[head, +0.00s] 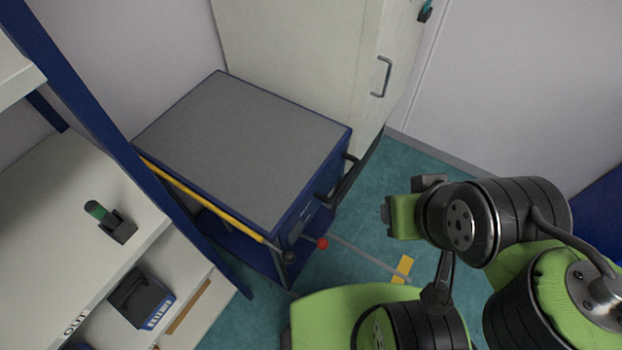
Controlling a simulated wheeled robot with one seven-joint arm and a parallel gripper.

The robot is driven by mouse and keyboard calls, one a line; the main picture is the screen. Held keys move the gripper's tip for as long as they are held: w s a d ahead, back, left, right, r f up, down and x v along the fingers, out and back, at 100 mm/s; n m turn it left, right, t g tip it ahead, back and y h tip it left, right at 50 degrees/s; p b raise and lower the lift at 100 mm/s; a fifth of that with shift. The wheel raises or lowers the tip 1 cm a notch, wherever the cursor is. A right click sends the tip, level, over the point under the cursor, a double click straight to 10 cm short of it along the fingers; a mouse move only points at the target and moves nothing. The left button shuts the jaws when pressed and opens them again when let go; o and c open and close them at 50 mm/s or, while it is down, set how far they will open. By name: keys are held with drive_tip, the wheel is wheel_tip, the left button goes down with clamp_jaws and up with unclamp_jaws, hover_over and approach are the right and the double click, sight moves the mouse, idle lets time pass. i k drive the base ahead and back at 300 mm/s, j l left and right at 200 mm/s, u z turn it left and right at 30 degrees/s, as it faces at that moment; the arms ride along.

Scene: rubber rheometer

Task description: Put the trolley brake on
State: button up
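The trolley (240,150) is a blue cart with a flat grey top, standing against the pale wall and a cream cabinet. A black push handle (342,184) sticks out from its right end. Below the handle, a thin lever with a red ball knob (322,243) juts out near the front corner; it looks like the brake lever, but its setting cannot be told. My gripper (390,213) is right of the trolley, apart from the handle and the red knob. Its fingers are seen edge-on, so their opening is unclear. Nothing is seen in it.
The cream cabinet (300,45) stands behind. A shelf unit (50,215) is at left. The teal floor (375,235) between trolley and gripper is clear, with a yellow mark (403,268).

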sight(321, 244)
drive_tip(key=u, duration=0.45)
drive_tip(key=k+u, duration=0.1)
drive_tip(key=u, duration=0.8)
drive_tip(key=k+j+u, duration=0.1)
drive_tip(key=u, duration=0.35)
drive_tip(key=j+u, duration=0.1)
drive_tip(key=u, duration=0.35)
drive_tip(key=k+j+u, duration=0.1)
drive_tip(key=u, duration=0.35)
